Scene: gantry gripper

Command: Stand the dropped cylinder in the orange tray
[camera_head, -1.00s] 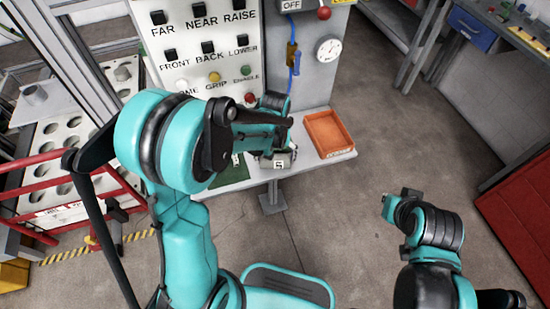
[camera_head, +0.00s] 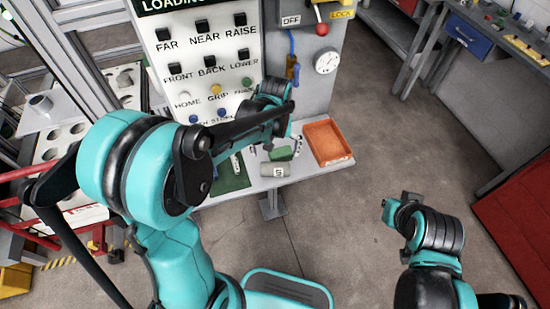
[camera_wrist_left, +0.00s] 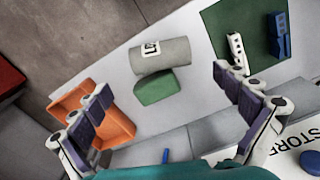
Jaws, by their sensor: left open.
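The grey cylinder (camera_head: 275,170) lies on its side on the pale shelf, its label facing up. It also shows in the left wrist view (camera_wrist_left: 175,52), beside a green block (camera_wrist_left: 158,88). The orange tray (camera_head: 328,142) stands to its right on the shelf and looks empty. In the left wrist view the tray (camera_wrist_left: 120,126) is partly hidden by one finger. My left gripper (camera_wrist_left: 163,88) is open and empty, its fingers wide apart above the green block, with the cylinder just beyond. My right arm's end (camera_head: 397,205) is over the floor, far from the shelf; its fingers are unclear.
A control panel (camera_head: 205,90) with labelled buttons rises behind the shelf. A dark green mat (camera_head: 232,178) lies left of the cylinder, with a white tool and a blue item (camera_wrist_left: 279,35) on it.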

